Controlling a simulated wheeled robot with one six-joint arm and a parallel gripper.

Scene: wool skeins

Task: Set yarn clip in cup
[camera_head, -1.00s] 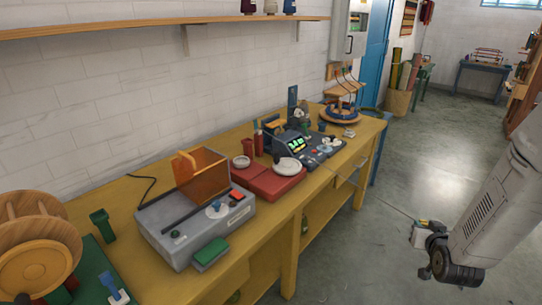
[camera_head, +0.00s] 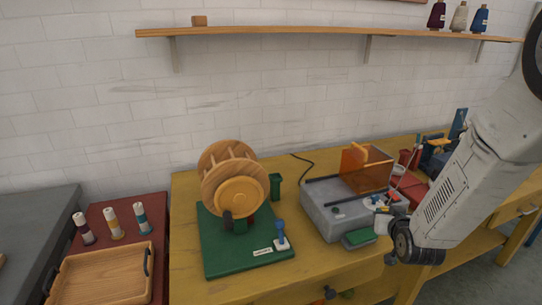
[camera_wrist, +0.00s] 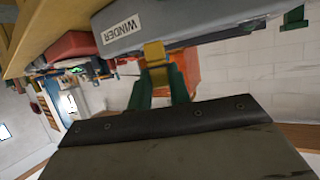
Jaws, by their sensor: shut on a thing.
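My gripper (camera_wrist: 159,75) has green fingers, shut on a small yellow piece that I take to be the yarn clip (camera_wrist: 154,51). In the head view my gripper (camera_head: 383,221) is at the front right of the grey winder box (camera_head: 322,216), and the clip is too small to make out. In the wrist view the winder box (camera_wrist: 150,22), labelled WINDER, is just beyond the clip. I cannot tell whether they touch. A small dark green upright holder, possibly the cup (camera_head: 275,187), stands on the yellow table between the wooden wheel and the winder. Its inside is not visible.
A wooden wheel (camera_head: 236,187) stands on a green base (camera_head: 220,262) with a blue-knobbed lever (camera_head: 281,236). The winder carries an orange guard (camera_head: 365,170), with a green pad (camera_head: 359,238) at its front. Left are a wooden tray (camera_head: 105,272) and three spools. A shelf (camera_head: 320,32) hangs above.

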